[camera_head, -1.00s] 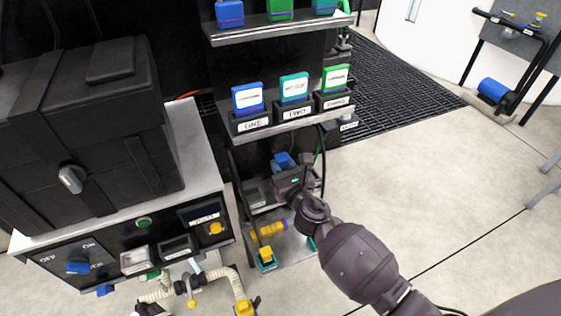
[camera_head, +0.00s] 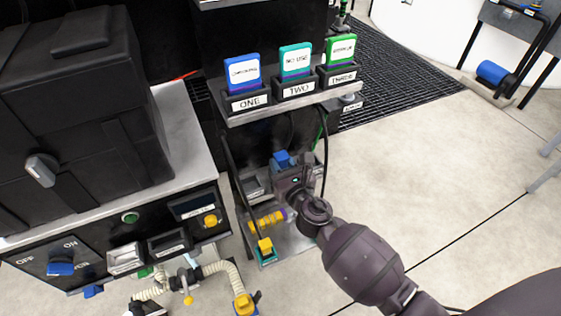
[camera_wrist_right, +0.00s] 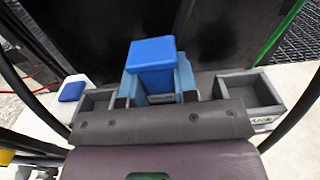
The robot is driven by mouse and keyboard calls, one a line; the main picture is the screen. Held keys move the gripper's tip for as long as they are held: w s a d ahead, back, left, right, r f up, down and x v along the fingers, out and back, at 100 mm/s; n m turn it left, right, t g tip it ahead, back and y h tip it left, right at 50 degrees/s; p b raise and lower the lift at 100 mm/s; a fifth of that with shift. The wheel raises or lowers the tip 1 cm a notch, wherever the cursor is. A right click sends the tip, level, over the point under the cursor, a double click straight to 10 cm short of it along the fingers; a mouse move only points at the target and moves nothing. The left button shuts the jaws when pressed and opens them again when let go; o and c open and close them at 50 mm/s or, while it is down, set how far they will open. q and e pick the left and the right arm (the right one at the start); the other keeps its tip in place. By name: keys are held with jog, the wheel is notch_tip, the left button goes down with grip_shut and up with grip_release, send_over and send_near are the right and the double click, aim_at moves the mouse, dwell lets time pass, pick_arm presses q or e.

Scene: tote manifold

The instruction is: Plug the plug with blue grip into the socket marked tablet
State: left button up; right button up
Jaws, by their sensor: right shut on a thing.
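The plug with blue grip (camera_head: 282,160) is at the lower part of the rack in the head view. It also shows in the right wrist view (camera_wrist_right: 152,56), upright between two grey open boxes. My right gripper (camera_head: 296,172) is shut on the plug, just in front of the rack; its fingertips are mostly hidden. I cannot tell whether the plug sits in a holder or is lifted clear. No label reading "tablet" is legible. My left gripper is not in view.
A left grey box (camera_wrist_right: 97,101) and a right grey box (camera_wrist_right: 250,92) flank the plug. A shelf (camera_head: 285,110) above holds cards in slots ONE, TWO and THREE. Dark cables hang near my right arm. A black machine (camera_head: 90,110) stands at left; open floor lies at right.

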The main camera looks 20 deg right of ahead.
jog(key=o, duration=1)
jog(key=shift+s+d, duration=0.2)
jog(key=shift+s, duration=5.2)
